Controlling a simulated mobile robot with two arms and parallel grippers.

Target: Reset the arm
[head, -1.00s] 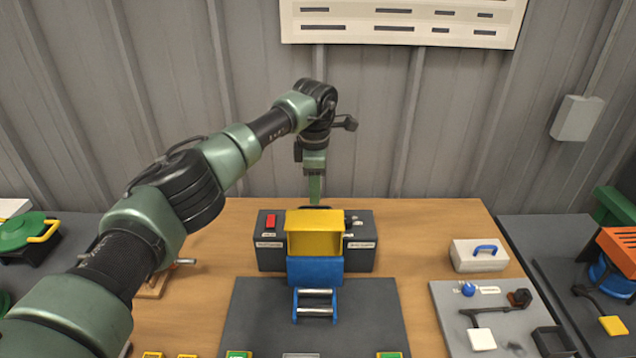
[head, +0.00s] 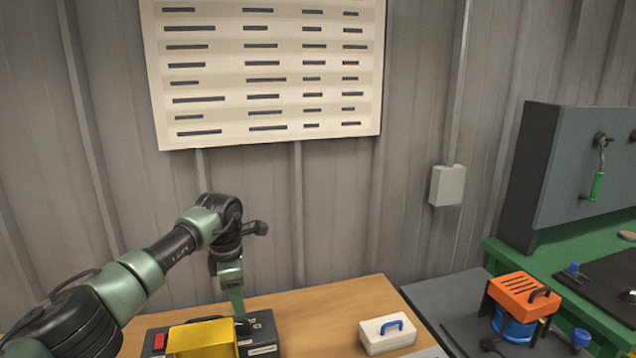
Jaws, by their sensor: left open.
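My left arm comes in from the lower left and reaches over the wooden table (head: 310,312). Its gripper (head: 238,312) points down at the back of the dark box, behind the yellow bin (head: 203,339). I see it from the side, and it is open, with nothing visible in it. The dark box (head: 262,334) with a red switch stands under it; whether the gripper touches it I cannot tell. My right gripper is not in view.
A white case (head: 387,334) with a blue handle stands right of the box. An orange-topped blue device (head: 522,303) is further right, before a green bench with a dark panel (head: 578,170). A chart (head: 265,75) and grey wall box (head: 447,185) hang behind.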

